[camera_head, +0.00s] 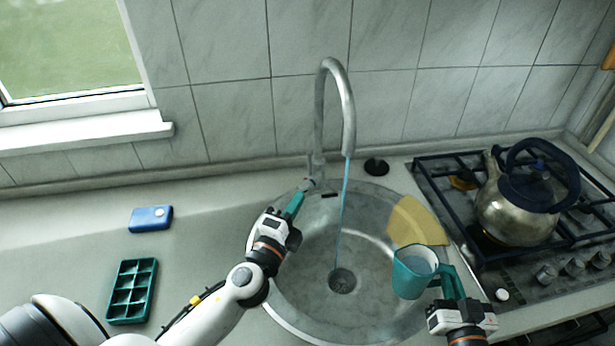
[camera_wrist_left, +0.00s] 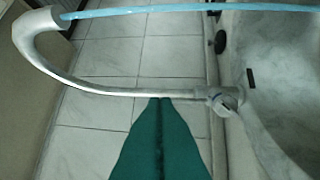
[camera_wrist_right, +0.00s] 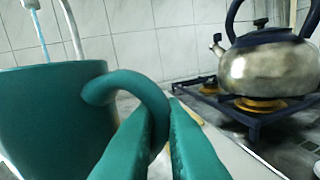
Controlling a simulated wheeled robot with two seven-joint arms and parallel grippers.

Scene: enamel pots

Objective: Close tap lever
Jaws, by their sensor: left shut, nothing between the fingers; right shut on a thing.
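The curved steel tap (camera_head: 341,100) stands behind the sink, and a blue stream of water (camera_head: 343,200) runs from its spout into the basin. The tap lever (camera_head: 308,183) is at the tap's base, small in the head view. The tap base also shows in the left wrist view (camera_wrist_left: 222,100). My left gripper (camera_head: 299,194) is shut and empty, its tips close to the lever; I cannot tell whether they touch. My right gripper (camera_head: 449,284) is shut on the handle of a teal mug (camera_head: 408,276), held upright over the sink's right side with liquid inside.
The steel sink (camera_head: 290,310) has a drain in its middle. A yellow cloth (camera_head: 415,222) lies on its right rim. A kettle (camera_head: 510,212) stands on the stove at right. A blue sponge-like block (camera_head: 150,219) and green ice tray (camera_head: 132,291) lie left. A black plug (camera_head: 376,166) is behind the sink.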

